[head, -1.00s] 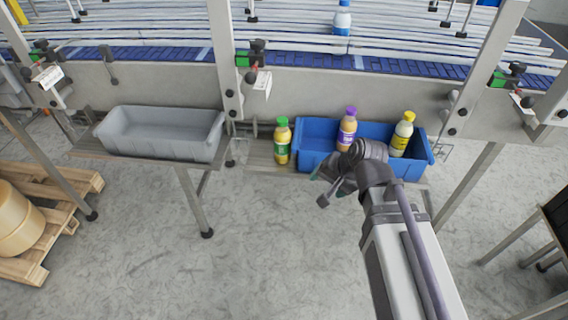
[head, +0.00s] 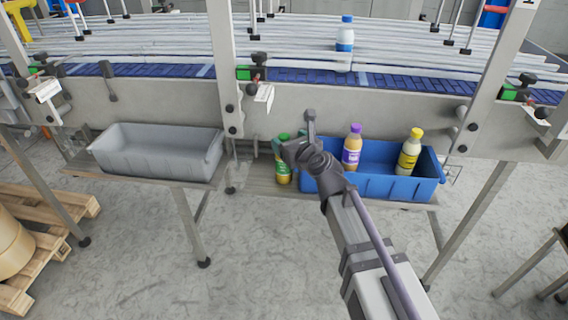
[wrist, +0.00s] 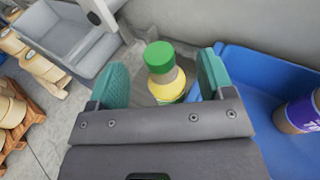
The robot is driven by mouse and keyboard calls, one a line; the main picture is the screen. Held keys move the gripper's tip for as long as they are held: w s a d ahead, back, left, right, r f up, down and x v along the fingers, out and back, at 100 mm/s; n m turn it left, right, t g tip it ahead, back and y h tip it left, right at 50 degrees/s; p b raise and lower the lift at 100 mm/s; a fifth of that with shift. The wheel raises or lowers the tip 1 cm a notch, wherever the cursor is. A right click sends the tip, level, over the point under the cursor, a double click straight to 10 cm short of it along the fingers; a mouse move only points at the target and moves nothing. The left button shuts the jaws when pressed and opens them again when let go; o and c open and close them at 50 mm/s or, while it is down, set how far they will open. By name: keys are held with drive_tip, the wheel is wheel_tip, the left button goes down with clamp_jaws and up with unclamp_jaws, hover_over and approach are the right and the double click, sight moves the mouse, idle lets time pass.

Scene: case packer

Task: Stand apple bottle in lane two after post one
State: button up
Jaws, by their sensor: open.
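A bottle with a green cap and yellow-green body (head: 283,177) stands upright on the shelf, just left of the blue crate (head: 400,188); its label is not readable. In the wrist view the bottle (wrist: 160,60) shows between the two teal fingers of my open gripper (wrist: 162,72), with gaps on both sides. In the head view my gripper (head: 292,152) partly hides it. Behind, the conveyor's blue belt (head: 400,83) runs past metal posts, including a left post (head: 223,65) and a right post (head: 495,75). Pale rails divide its lanes.
The blue crate holds a purple-capped bottle (head: 352,148) and a yellow-capped bottle (head: 409,153). An empty grey crate (head: 160,165) sits on the shelf at left. A blue-capped white bottle (head: 345,42) stands on the conveyor. Sensor brackets (head: 258,75) stick out near the posts.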

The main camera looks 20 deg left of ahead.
sight(281, 134)
drive_tip(key=b+x, duration=0.1)
drive_tip(key=x, duration=0.4)
drive_tip(key=shift+w+a+f, duration=0.15)
drive_tip(key=shift+a+f, duration=0.05)
drive_tip(key=shift+a, duration=0.05)
drive_tip(key=shift+d+r, duration=0.1)
clamp_jaws()
idle(0.3)
